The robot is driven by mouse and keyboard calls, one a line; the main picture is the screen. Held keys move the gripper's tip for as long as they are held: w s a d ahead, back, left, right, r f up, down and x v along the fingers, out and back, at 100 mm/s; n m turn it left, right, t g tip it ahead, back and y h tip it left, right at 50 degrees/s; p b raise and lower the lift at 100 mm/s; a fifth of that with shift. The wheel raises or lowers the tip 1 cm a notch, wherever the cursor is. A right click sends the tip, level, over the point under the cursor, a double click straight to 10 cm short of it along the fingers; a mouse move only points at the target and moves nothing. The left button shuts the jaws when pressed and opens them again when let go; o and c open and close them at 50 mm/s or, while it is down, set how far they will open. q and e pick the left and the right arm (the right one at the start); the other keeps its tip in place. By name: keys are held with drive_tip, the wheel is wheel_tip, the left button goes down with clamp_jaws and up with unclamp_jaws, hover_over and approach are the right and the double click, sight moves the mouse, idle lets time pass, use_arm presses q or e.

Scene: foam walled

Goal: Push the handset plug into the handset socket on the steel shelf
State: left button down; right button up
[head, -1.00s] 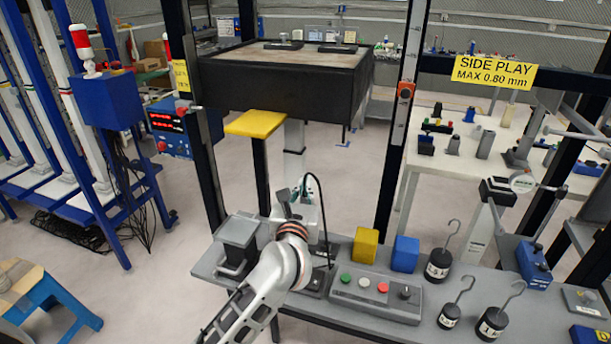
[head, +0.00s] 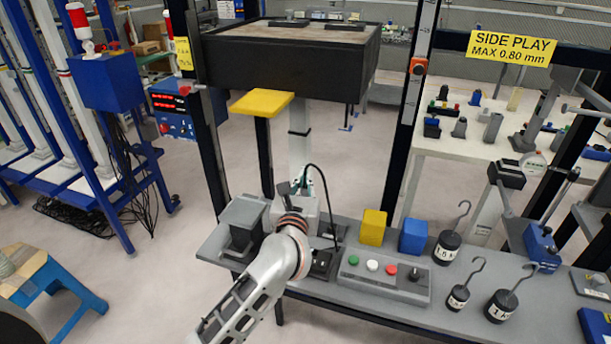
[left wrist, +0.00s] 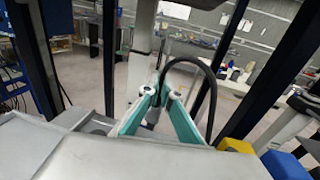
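My left gripper (head: 303,187) stands above the back of the grey steel shelf (head: 455,325), its arm reaching in from below. In the left wrist view its teal fingers (left wrist: 160,95) close around a small grey plug (left wrist: 154,115), which looks like the handset plug. A black cable (left wrist: 210,88) arcs up from the plug and down to the right. In the head view the cable (head: 328,195) comes down to the shelf near a dark block (head: 322,264). I cannot make out the handset socket; my arm and gripper cover part of that area. My right gripper is not in view.
Beside the arm are a grey stand (head: 242,228), a button box (head: 385,279), a yellow block (head: 373,227), a blue block (head: 413,237) and several hooked weights (head: 447,248). Dark uprights (head: 408,130) rise behind the shelf.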

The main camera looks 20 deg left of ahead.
sight(305, 192)
use_arm(q)
wheel_tip(305, 192, down, 4)
drive_tip(key=b, duration=0.2)
drive_tip(key=shift+f+b, duration=0.1)
drive_tip(key=shift+b, duration=0.3)
drive_tip(key=shift+f, duration=0.3)
drive_tip(key=shift+f+b, duration=0.25)
drive_tip(key=shift+b, duration=0.15)
idle(1.1)
drive_tip(key=shift+f+b, duration=0.8)
drive_tip(key=shift+f, duration=0.5)
idle(0.3)
drive_tip(key=c, duration=2.2)
unclamp_jaws()
